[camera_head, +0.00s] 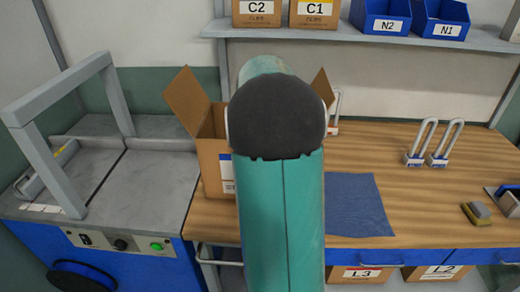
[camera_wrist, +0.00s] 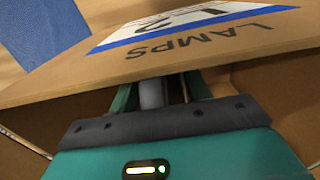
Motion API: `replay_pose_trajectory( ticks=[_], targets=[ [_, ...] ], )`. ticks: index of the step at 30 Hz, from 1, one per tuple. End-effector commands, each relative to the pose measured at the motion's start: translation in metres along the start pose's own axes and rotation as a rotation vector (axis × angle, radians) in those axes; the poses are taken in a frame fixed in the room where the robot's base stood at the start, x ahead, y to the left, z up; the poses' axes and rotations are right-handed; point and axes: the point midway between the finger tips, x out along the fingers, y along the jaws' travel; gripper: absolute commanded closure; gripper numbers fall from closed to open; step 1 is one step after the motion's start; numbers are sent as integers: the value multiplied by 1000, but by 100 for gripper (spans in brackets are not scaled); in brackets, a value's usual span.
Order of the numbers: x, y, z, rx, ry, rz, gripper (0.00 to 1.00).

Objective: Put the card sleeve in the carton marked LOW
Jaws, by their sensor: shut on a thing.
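An open carton (camera_head: 212,160) stands on the bench, its flaps spread, largely hidden behind my arm. Its front label is partly covered in the head view. The wrist view shows a carton wall (camera_wrist: 175,62) close up, with a blue-edged label cut off at the top and the word LAMPS. My gripper (camera_wrist: 155,93) is at this wall, its fingertips hidden behind the board. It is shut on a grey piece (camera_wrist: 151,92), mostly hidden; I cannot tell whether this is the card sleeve. In the head view my arm hides the gripper.
A blue cloth (camera_head: 356,205) lies right of the carton. A grey machine (camera_head: 150,190) with a frame stands left. Cartons and blue bins (camera_head: 382,17) fill the shelf; cartons (camera_head: 437,272) sit below the bench.

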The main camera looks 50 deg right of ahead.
Motion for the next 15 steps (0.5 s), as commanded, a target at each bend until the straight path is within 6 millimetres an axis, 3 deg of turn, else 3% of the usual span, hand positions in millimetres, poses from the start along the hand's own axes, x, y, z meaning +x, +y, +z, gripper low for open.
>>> replay_pose_trajectory(
  ticks=[12, 13, 15],
  targets=[
    [10, 0, 0, 0, 1, 0, 90],
    [11, 0, 0, 0, 0, 0, 50],
    [10, 0, 0, 0, 1, 0, 36]
  ],
)
